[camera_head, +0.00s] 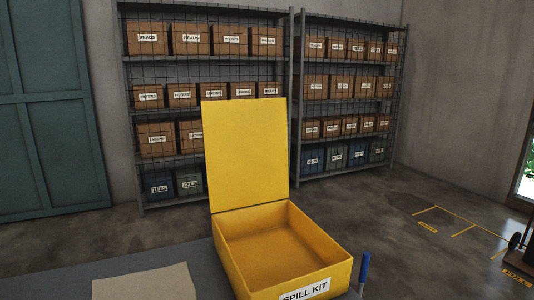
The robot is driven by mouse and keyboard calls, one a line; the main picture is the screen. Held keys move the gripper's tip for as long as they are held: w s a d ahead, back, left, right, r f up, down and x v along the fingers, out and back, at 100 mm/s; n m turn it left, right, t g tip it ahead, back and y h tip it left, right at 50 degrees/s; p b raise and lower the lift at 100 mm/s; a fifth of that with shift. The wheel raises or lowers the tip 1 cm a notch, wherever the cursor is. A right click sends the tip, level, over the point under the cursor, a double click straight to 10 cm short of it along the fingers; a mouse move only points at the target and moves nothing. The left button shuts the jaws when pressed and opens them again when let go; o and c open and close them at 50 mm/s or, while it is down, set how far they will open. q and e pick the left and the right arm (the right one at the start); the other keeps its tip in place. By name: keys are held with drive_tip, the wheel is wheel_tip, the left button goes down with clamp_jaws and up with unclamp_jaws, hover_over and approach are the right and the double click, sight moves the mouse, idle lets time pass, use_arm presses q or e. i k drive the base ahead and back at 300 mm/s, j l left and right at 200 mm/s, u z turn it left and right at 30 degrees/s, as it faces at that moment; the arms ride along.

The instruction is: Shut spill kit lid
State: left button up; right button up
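The yellow spill kit (343,277) stands on a grey table in the head view, right of the picture's middle at the bottom. It is an open box with a white "SPILL KIT" label on its front, cut by the lower picture edge. The inside that I can see looks empty. Its yellow lid (245,152) stands open, roughly upright, along the box's far edge. Neither of my grippers is in view.
The grey table top (60,284) bears a beige sheet (146,283) left of the kit. A blue upright object (364,267) is close to the kit's right side. Shelving with boxes (208,92) stands behind. A cart (520,254) is at far right.

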sight(245, 141)
drive_tip(key=i+l+z, duration=0.25)
drive_tip(key=l+z, duration=0.2)
drive_tip(key=l, duration=0.15)
drive_tip(key=i+l+z, duration=0.9)
drive_tip(key=i+l+u, duration=0.15)
drive_tip(key=i, duration=0.4)
drive_tip(key=i+l+u, duration=0.1)
drive_tip(key=i, duration=0.5)
drive_tip(key=i+l+u, duration=0.15)
drive_tip(key=i, duration=0.4)
drive_tip(key=i+j+u, duration=0.1)
drive_tip(key=i+u, duration=0.6)
drive_tip(key=i, duration=0.2)
drive_tip(key=i+l+u, duration=0.15)
drive_tip(key=i+u, duration=0.15)
drive_tip(key=i+l+u, duration=0.35)
drive_tip(key=i, duration=0.2)
drive_tip(key=i+l+u, duration=0.35)
drive_tip(key=i+j+u, duration=0.1)
drive_tip(key=u, duration=0.3)
drive_tip(key=i+u, duration=0.2)
drive_tip(key=u, duration=0.25)
drive_tip(key=i+u, duration=0.15)
drive_tip(key=u, duration=0.25)
drive_tip(key=i+u, duration=0.15)
drive_tip(key=u, duration=0.3)
drive_tip(key=i+u, duration=0.15)
drive_tip(key=u, duration=0.25)
drive_tip(key=i+l+u, duration=0.1)
drive_tip(key=u, duration=0.35)
